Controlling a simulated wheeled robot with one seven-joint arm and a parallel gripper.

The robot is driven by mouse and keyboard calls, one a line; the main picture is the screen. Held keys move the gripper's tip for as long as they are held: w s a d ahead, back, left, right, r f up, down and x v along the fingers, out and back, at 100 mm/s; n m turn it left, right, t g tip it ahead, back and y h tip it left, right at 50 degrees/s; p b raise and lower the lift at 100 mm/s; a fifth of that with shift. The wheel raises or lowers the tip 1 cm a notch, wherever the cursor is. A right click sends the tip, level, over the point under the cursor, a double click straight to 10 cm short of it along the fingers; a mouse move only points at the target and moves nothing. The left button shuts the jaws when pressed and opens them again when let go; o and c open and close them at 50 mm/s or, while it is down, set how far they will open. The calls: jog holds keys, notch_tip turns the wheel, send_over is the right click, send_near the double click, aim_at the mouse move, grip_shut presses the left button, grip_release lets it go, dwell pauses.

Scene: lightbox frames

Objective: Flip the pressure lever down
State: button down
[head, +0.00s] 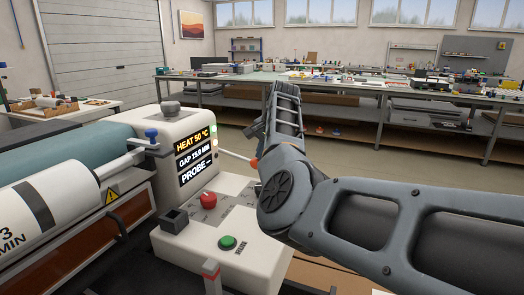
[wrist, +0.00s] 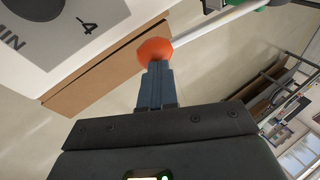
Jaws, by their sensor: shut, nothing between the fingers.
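The pressure lever is a white rod (wrist: 215,27) with an orange-red knob (wrist: 155,51) on its end. In the head view the rod (head: 235,155) sticks out to the right from the machine's white housing, sloping slightly down to the knob (head: 254,163). My gripper (wrist: 155,68) is shut and empty. Its fingertips are right at the knob in the wrist view, overlapping its edge; I cannot tell whether they touch. In the head view my arm hides most of the gripper.
The white machine housing (head: 185,135) carries a display (head: 195,155) reading HEAT 50 °C, GAP 15.0 MM and PROBE. Below are a red button (head: 208,199) and a green RUN button (head: 227,242). A blue-green roller (head: 80,150) lies left. Long workbenches (head: 345,84) stand behind, with open floor between.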

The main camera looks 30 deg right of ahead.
jog(key=shift+f, duration=0.2)
jog(key=w+d+p+v, duration=0.1)
jog(key=p+v, duration=0.1)
jog(key=v, duration=1.1)
jog(key=shift+r, duration=0.6)
